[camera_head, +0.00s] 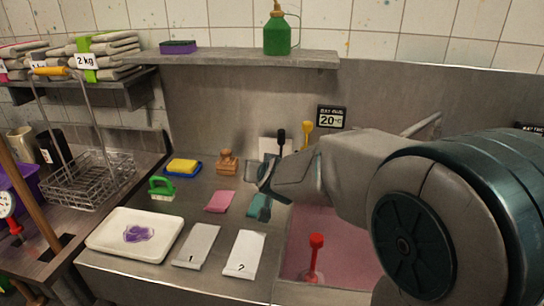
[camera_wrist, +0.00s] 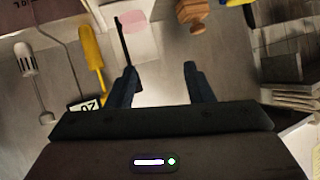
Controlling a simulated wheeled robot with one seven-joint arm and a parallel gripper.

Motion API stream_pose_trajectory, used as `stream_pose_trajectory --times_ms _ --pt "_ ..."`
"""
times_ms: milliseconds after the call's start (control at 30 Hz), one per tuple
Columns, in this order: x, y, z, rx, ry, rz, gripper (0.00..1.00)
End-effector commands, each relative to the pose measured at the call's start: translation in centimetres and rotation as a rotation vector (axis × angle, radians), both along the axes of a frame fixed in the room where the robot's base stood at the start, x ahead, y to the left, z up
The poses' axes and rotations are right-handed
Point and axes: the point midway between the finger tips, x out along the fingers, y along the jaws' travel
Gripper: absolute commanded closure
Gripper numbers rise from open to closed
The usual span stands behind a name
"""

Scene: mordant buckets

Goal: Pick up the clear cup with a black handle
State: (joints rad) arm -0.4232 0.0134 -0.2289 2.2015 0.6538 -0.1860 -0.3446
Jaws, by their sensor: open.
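A black upright handle (camera_head: 281,139) stands at the back of the steel counter, just behind my gripper. A pale piece lies beside it, but I cannot make out the clear cup itself. In the wrist view the black handle (camera_wrist: 121,42) lies just beyond the left fingertip, beside a whitish shape with a pink patch. My gripper (camera_head: 265,185) reaches down over the counter from the right. In the wrist view my gripper (camera_wrist: 160,72) is open with nothing between its fingers. My wrist and gripper hide part of the counter.
A yellow handle (camera_head: 307,131) stands close by on the right, under the temperature sign (camera_head: 332,117). A wooden block (camera_head: 228,162) stands to the left. A red-handled tool (camera_head: 316,244) stands in the pink basin (camera_head: 340,232). A shelf (camera_head: 235,58) overhangs the back.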

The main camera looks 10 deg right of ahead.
Motion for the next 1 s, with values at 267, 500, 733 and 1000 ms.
stream_pose_trajectory --times_ms 267,500,733,1000 --pt "6.8 -0.2 0.1 -0.184 -0.284 -0.316 0.53" --pt "7.2 -0.4 0.6 -0.327 -0.405 -0.503 0.53" --pt "8.9 -1.8 0.8 -0.356 -0.424 -0.544 0.53" --pt "13.2 -4.3 0.8 -0.354 -0.424 -0.541 0.53"
